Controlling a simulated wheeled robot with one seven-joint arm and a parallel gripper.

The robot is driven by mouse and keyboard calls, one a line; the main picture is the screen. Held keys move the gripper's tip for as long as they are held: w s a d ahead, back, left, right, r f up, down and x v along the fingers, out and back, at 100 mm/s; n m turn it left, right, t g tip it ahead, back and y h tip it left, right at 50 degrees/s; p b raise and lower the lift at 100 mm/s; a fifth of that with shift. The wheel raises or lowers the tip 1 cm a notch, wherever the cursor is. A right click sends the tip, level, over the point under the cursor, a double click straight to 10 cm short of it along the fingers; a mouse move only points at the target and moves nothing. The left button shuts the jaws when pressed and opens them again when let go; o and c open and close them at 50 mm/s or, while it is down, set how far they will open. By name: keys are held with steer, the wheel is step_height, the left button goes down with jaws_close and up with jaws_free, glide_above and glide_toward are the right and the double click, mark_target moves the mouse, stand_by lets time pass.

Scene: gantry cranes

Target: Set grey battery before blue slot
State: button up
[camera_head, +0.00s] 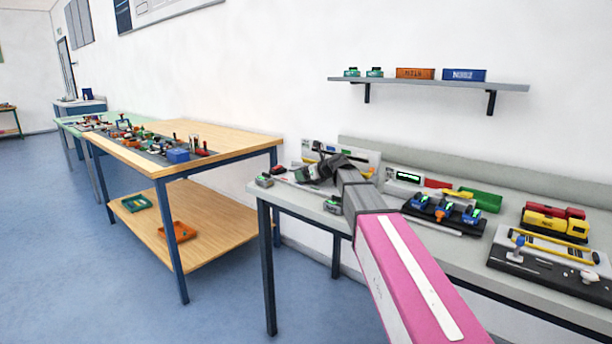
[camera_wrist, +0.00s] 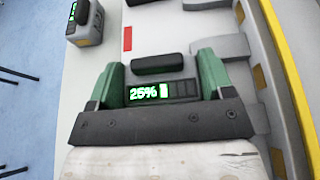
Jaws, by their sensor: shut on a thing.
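My gripper (camera_head: 312,172) is over the left part of the grey table, in front of a pale upright panel (camera_head: 365,158). In the wrist view its green fingers (camera_wrist: 161,72) are shut on a battery (camera_wrist: 178,90) with a dark handle and a lit display reading 25%. Most of that battery's body is hidden. A loose grey battery (camera_wrist: 87,26) with a dark top stands at upper left in the wrist view. Two such batteries stand near the table's front edge in the head view, one left (camera_head: 264,181), one nearer (camera_head: 333,205). I cannot make out a blue slot.
A black rack with blue items (camera_head: 443,212) stands right of my arm. A green tray (camera_head: 481,199), a yellow block (camera_head: 555,224) and a black fixture (camera_head: 545,270) lie farther right. A red button (camera_head: 279,170) is near the gripper. A wooden workbench (camera_head: 235,141) stands left, across a gap.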

steer(key=shift+f, duration=0.25)
steer(key=o, duration=1)
steer(key=shift+o, duration=0.2)
steer(key=v, duration=1.2)
